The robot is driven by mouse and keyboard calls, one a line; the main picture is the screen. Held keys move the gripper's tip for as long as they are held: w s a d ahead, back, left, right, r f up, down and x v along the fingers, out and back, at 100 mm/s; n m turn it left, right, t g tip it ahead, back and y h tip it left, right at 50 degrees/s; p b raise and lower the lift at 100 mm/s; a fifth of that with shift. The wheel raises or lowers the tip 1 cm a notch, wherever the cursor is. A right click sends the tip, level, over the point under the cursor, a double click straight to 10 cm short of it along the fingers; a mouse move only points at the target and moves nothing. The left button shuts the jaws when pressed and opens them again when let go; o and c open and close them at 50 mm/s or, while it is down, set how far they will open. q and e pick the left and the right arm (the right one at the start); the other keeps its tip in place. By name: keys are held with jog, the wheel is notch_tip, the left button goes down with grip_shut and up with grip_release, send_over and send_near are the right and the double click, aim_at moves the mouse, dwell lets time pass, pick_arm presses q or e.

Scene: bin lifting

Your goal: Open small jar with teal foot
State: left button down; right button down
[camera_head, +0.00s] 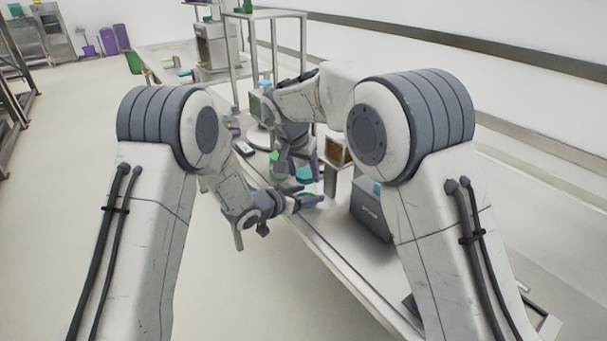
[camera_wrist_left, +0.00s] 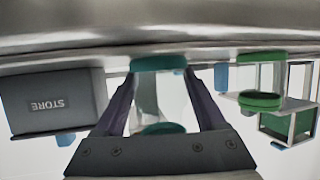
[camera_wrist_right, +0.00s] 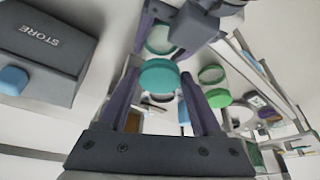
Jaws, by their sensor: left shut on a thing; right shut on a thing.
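The small clear jar has a teal foot (camera_wrist_left: 160,62) and a teal lid (camera_wrist_left: 160,128). In the left wrist view, which is upside down, the jar's glass body lies between the purple fingers of my left gripper (camera_wrist_left: 160,85), shut on it. In the right wrist view the teal lid (camera_wrist_right: 160,75) is between the fingers of my right gripper (camera_wrist_right: 160,85), shut on it from above. My left gripper (camera_wrist_right: 185,30) shows beyond the lid, beside the teal foot (camera_wrist_right: 158,42). I cannot tell whether the lid touches the rim. The head view shows teal (camera_head: 304,174) between the two grippers.
A green-lidded jar (camera_wrist_right: 218,97) stands close by; it also shows in the head view (camera_head: 275,163). A dark grey STORE box (camera_head: 370,207) is on the table, to the right of the grippers. Shelving (camera_head: 268,15) stands farther back. The table front (camera_head: 360,275) has bare room.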

aim_at(304, 176)
jog(key=shift+r, duration=0.1)
jog(key=shift+r, duration=2)
pick_arm(q)
grip_release()
